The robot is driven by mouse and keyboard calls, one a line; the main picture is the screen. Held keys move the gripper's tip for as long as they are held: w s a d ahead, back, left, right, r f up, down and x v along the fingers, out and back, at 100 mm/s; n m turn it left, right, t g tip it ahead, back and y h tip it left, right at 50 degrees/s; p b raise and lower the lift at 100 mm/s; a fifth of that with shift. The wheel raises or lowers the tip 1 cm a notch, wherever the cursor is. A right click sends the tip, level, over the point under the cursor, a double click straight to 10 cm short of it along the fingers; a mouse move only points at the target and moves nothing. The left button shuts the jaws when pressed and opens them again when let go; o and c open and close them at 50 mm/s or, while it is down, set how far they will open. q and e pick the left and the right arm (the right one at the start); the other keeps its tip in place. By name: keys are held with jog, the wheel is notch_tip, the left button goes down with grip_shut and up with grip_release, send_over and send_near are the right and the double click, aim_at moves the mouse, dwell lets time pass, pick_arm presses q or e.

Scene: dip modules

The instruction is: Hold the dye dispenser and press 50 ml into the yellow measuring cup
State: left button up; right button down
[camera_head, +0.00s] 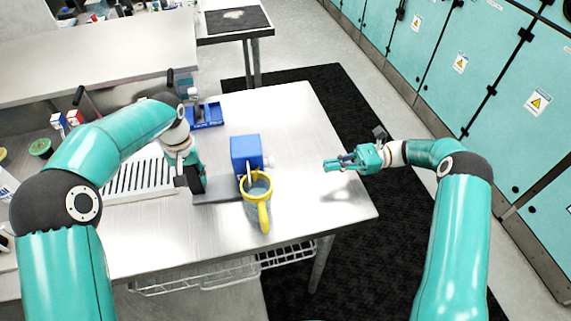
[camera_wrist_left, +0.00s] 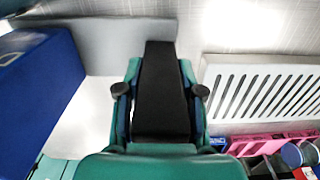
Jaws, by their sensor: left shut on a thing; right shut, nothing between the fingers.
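The dye dispenser appears to be the blue box (camera_head: 245,151) with a small pale part on its right side. A grey plate (camera_head: 221,190) lies in front of it; whether they are joined is unclear. The yellow-rimmed measuring cup (camera_head: 257,199) stands in front of the blue box, its yellow handle towards the front. My left gripper (camera_head: 192,178) is left of the box and cup, shut on a black bar (camera_wrist_left: 160,90) that reaches the grey plate. The blue box (camera_wrist_left: 38,85) also shows in the left wrist view. My right gripper (camera_head: 340,163) is shut and empty, right of the cup. The cup's contents are unclear.
A white slotted rack (camera_head: 140,178) lies left of my left gripper. A blue tray (camera_head: 207,116) stands behind on the metal table (camera_head: 285,105). The table's right part is mostly clear. Teal cabinets (camera_head: 460,70) line the right side.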

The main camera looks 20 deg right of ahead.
aim_at(272, 162)
jog(key=shift+w+d+r+m+t, duration=0.15)
jog(key=shift+w+d+t, duration=0.2)
jog(key=shift+d, duration=0.2)
jog(key=shift+w+d+f+m+t, duration=0.15)
jog(key=shift+w+d+t, duration=0.1)
jog(key=shift+w+d, duration=0.25)
jog(key=shift+r, duration=0.1)
jog(key=a, duration=0.9)
jog(key=w+a, duration=0.1)
jog(key=a, duration=0.4)
jog(key=shift+w, duration=0.1)
